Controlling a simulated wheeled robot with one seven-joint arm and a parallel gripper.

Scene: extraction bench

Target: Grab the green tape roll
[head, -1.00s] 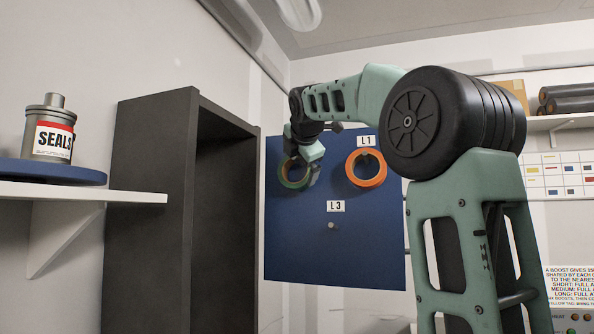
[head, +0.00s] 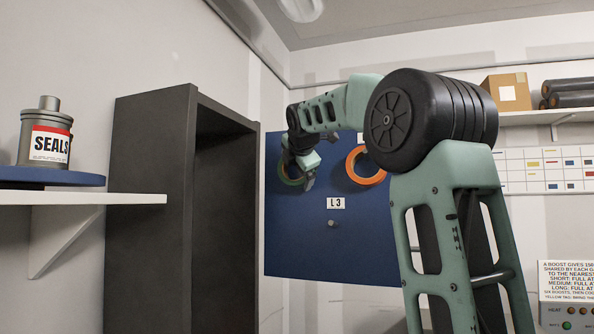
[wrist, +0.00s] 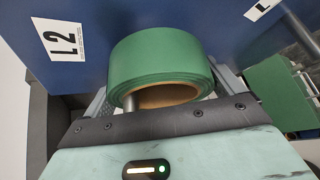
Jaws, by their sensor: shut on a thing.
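The green tape roll (wrist: 160,62) is large in the wrist view, in front of the blue board below the L2 label. Its brown inner core shows. In the head view only a curved part of the roll (head: 289,180) shows, at the board's upper left; the gripper hides the rest. My gripper (head: 306,172) is at the roll, and in the wrist view its fingers (wrist: 162,82) stand on both sides of it, shut on it. A grey peg end shows at the roll's core; I cannot tell whether the roll still hangs on it.
An orange tape roll (head: 366,167) hangs on the blue board (head: 330,255) to the right. An empty peg (head: 332,223) is below the L3 label. A tall dark cabinet (head: 150,220) stands left of the board. A SEALS can (head: 46,135) is on the left shelf.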

